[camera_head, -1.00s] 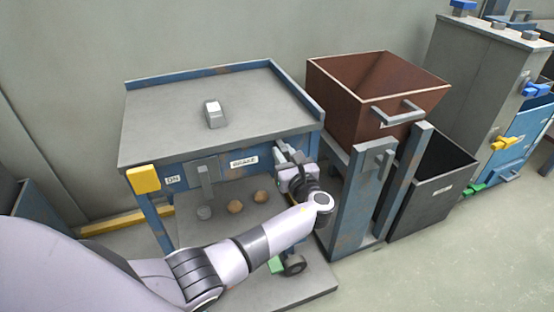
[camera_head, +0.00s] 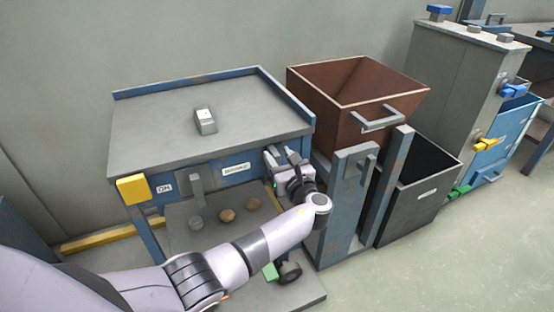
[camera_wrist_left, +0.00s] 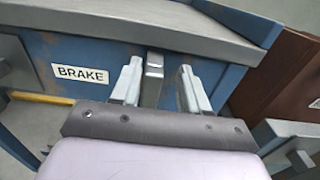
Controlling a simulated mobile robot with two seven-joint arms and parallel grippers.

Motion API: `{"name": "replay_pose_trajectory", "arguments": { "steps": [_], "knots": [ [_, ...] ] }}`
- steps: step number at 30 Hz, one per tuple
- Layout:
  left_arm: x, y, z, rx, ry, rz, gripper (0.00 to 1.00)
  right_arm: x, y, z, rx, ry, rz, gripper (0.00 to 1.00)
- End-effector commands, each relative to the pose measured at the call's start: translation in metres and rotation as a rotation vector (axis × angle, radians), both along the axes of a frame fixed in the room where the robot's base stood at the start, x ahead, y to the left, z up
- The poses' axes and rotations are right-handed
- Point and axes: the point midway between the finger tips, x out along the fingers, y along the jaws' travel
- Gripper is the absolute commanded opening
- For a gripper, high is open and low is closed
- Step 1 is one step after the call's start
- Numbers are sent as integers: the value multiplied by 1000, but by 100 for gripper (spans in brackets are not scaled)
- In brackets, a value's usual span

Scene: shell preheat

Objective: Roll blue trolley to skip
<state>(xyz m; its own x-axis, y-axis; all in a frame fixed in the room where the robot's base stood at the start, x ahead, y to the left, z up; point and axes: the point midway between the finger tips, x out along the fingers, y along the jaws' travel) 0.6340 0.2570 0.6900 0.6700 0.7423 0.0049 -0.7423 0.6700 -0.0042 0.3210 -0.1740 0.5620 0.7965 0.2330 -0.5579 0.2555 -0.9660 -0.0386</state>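The blue trolley (camera_head: 240,168) is a blue-framed table with a grey top, a lower shelf and a wheel (camera_head: 290,271). It stands left of a brown open bin (camera_head: 330,105) on a frame and a dark open bin (camera_head: 410,200); I cannot tell which is the skip. My left gripper (camera_head: 281,158) is at the trolley's front right. In the left wrist view, the gripper (camera_wrist_left: 160,78) is open, with one finger on each side of a grey upright lever (camera_wrist_left: 153,80) right of the BRAKE label (camera_wrist_left: 80,74). Whether it touches the lever is unclear. My right gripper is out of view.
A small grey block (camera_head: 205,121) sits on the trolley top. Several small lumps (camera_head: 227,215) lie on the lower shelf. A yellow pad (camera_head: 132,189) is at the front left corner. A grey cabinet (camera_head: 460,90) stands at the right. Floor at the lower right is clear.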

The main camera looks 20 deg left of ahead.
Motion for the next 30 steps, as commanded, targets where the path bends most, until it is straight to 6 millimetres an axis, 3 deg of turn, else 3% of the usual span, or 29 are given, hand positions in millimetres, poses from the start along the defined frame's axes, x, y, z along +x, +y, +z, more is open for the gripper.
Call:
{"name": "replay_pose_trajectory", "arguments": {
  "steps": [8, 14, 21, 30],
  "knots": [
    [-4, -3, -3, 0, 6, 3, 45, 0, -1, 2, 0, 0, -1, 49],
    [-24, -26, -1, -2, 7, 0, 45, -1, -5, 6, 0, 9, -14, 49],
    [-45, -50, -1, -1, 3, 0, 45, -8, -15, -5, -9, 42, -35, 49],
    [-49, -53, -2, 0, 3, 1, 45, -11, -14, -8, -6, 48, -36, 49]
  ]
}}
